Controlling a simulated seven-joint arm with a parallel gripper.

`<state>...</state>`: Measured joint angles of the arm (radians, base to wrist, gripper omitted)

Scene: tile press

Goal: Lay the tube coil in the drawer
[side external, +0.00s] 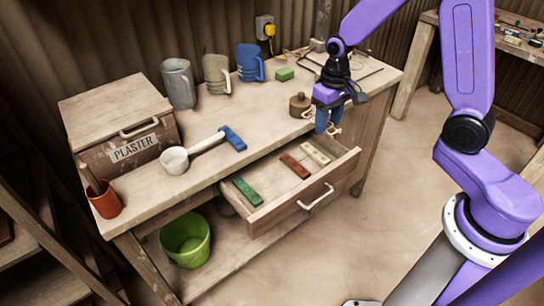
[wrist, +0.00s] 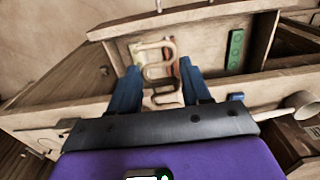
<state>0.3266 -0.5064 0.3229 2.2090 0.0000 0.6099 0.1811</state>
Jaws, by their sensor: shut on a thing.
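The tube coil (wrist: 163,72) is a beige, snaking tube. In the wrist view it lies between the blue fingers of my gripper (wrist: 160,88). In the side view my gripper (side external: 328,120) is shut on it above the back right end of the drawer, and only small parts of the coil (side external: 335,130) show around the fingers. The wooden drawer (side external: 272,216) is pulled out from the bench. It holds a green bar (side external: 247,190), a red-brown bar (side external: 294,166) and a cream bar (side external: 315,152). In the wrist view the drawer (wrist: 185,20) lies beyond the coil, with the green bar (wrist: 236,50) at right.
A green bucket (side external: 187,238) stands below. The drawer floor between its bars is bare.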

